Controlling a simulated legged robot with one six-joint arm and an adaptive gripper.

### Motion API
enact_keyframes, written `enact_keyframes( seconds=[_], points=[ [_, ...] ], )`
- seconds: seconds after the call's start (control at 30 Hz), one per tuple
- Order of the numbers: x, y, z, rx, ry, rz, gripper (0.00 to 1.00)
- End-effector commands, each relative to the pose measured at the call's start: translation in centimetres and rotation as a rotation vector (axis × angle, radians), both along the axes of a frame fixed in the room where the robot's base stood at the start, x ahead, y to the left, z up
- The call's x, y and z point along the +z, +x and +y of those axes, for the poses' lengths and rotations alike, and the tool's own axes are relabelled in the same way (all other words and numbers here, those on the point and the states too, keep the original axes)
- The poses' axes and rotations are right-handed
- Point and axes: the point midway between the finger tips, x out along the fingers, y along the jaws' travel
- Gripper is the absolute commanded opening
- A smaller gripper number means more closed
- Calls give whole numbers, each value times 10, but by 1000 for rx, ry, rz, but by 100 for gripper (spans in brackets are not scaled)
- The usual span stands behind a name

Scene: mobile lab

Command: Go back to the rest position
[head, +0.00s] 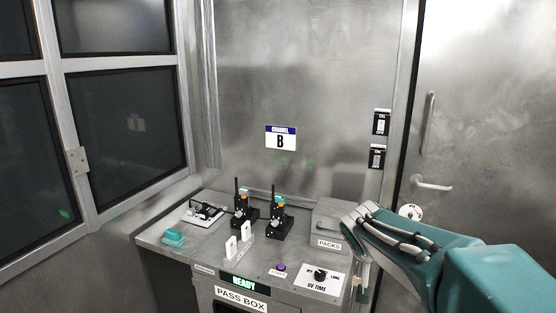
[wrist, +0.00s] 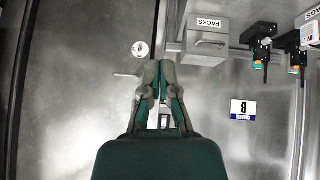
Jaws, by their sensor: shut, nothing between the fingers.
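My gripper (wrist: 158,68) shows in the wrist view with its two fingers closed together and nothing between them. Behind it are the bare metal wall and door, and it touches nothing that I can see. In the head view my teal arm reaches in from the lower right, in front of the door and beside the counter's right end. The fingertips cannot be made out clearly there.
The wrist view shows the PACKS box (wrist: 207,40) upside down. A door handle (head: 431,183) and wall switches (head: 381,122) are nearby.

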Motion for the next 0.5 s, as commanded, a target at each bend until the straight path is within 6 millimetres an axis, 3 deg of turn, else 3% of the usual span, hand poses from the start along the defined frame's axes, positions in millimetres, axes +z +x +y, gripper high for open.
enact_keyframes(
  seconds=[0.03, 0.2, 0.5],
  points=[
    [7, -22, 1, 11, 8, 10, 0],
    [14, -88, 7, 71, 39, 63, 0],
    [2, -199, 30, 229, 113, 132, 0]
  ],
)
